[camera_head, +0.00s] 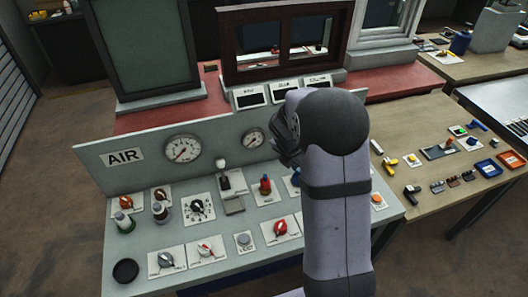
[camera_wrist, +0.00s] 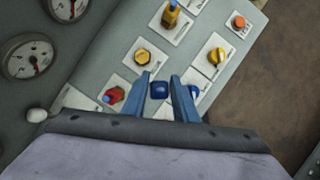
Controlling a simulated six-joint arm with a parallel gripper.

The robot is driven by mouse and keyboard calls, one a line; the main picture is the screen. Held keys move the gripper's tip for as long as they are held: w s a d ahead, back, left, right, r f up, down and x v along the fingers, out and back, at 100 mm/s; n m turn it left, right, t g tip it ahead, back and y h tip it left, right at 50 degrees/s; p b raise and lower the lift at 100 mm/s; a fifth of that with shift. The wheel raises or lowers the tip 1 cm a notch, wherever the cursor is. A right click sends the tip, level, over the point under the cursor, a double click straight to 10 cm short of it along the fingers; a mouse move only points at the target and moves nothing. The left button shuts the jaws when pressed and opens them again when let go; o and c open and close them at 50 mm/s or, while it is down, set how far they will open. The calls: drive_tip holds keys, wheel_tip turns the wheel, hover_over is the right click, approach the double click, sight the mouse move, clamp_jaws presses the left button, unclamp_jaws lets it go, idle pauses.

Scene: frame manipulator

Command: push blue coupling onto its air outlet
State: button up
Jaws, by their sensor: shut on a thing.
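In the wrist view my gripper (camera_wrist: 160,84) has its two blue-grey fingers on either side of the small dark-blue coupling (camera_wrist: 159,90), shut on it. The coupling is above the grey panel; whether it touches anything beneath is hidden. I cannot make out its air outlet. In the head view my arm covers most of the gripper, and a bit of blue (camera_head: 296,179) shows just left of the arm; I cannot tell whether it is the coupling or a finger.
A red-topped part (camera_wrist: 114,95), a yellow knob (camera_wrist: 143,56), a yellow upright fitting (camera_wrist: 170,16), another yellow knob (camera_wrist: 217,56) and a blue-and-white knob (camera_wrist: 193,91) stand close around. Gauges (camera_head: 183,149) sit on the upright AIR board (camera_head: 125,157). A side table (camera_head: 430,150) holds small parts.

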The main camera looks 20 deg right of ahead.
drive_tip(key=d+f+m+g+y+p, duration=0.1)
drive_tip(key=d+f+m+g, duration=0.15)
drive_tip(key=m, duration=0.65)
drive_tip(key=d+f+m+g+p, duration=0.1)
drive_tip(key=m+g+p, duration=0.15)
drive_tip(key=m, duration=0.55)
drive_tip(key=w+n+t+y, duration=0.1)
drive_tip(key=w+n+t, duration=0.2)
drive_tip(key=n, duration=1)
drive_tip(key=w+r+n+t+y, duration=0.1)
drive_tip(key=w+n+t, duration=0.3)
drive_tip(key=n, duration=1)
drive_tip(key=shift+w+r+b, duration=0.3)
drive_tip(key=shift+w+b, duration=0.05)
drive_tip(key=shift+w, duration=0.25)
